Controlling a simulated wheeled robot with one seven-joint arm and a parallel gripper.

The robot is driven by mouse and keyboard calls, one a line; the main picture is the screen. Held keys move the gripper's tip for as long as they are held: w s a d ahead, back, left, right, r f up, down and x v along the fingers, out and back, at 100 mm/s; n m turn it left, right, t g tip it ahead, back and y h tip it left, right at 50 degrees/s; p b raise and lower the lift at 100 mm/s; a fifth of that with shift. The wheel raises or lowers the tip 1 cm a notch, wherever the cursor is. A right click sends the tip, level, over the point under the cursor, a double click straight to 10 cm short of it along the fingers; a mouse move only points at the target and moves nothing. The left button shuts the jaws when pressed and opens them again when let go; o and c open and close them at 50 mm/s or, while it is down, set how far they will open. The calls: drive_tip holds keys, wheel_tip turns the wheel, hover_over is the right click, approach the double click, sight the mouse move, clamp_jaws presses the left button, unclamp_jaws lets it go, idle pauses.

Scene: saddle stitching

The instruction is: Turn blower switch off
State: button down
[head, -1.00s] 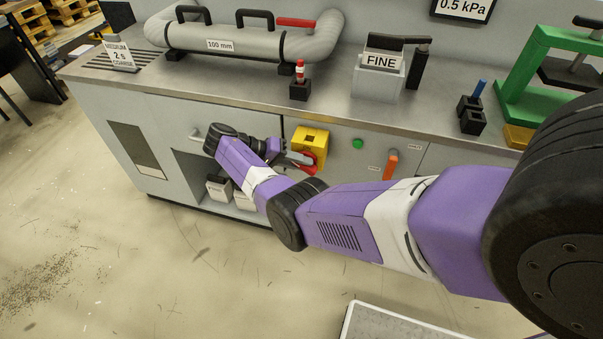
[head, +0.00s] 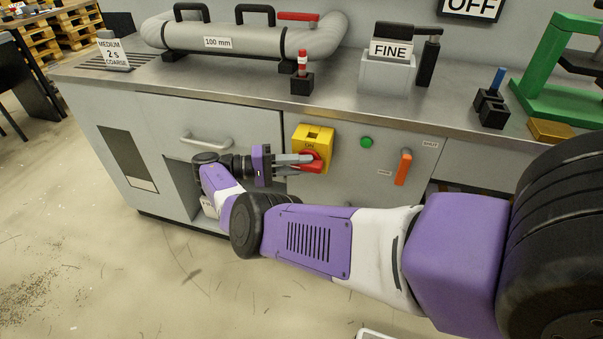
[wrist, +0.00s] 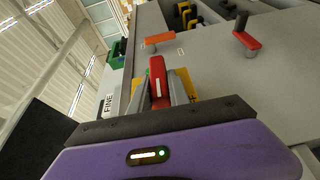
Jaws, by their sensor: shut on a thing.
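The blower switch is a red rotary handle (head: 314,163) on a yellow plate (head: 313,133) on the cabinet front. "ON" is printed on the plate above the handle. My gripper (head: 308,159) reaches it from the left, level, with its fingers on the handle. In the wrist view the red handle (wrist: 156,80) lies between the two fingers (wrist: 157,92), one on each side. The yellow plate (wrist: 194,86) shows behind, partly hidden by a finger. The display (head: 471,7) above the bench reads "OFF".
A green button (head: 367,142) and an orange lever (head: 403,167) sit right of the switch. A bar handle (head: 207,141) is on the cabinet door to the left. The bench top (head: 240,84) overhangs above my gripper.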

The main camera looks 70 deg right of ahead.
drive_tip(key=shift+b, duration=0.35)
idle(0.3)
drive_tip(key=c, duration=1.2)
unclamp_jaws()
drive_tip(key=shift+c, duration=0.2)
drive_tip(key=shift+w+f, duration=0.1)
drive_tip(key=b+v, duration=0.7)
drive_tip(key=b, duration=0.4)
drive_tip(key=shift+w+a, duration=0.2)
drive_tip(key=shift+w, duration=0.1)
drive_tip(key=shift+f, duration=0.1)
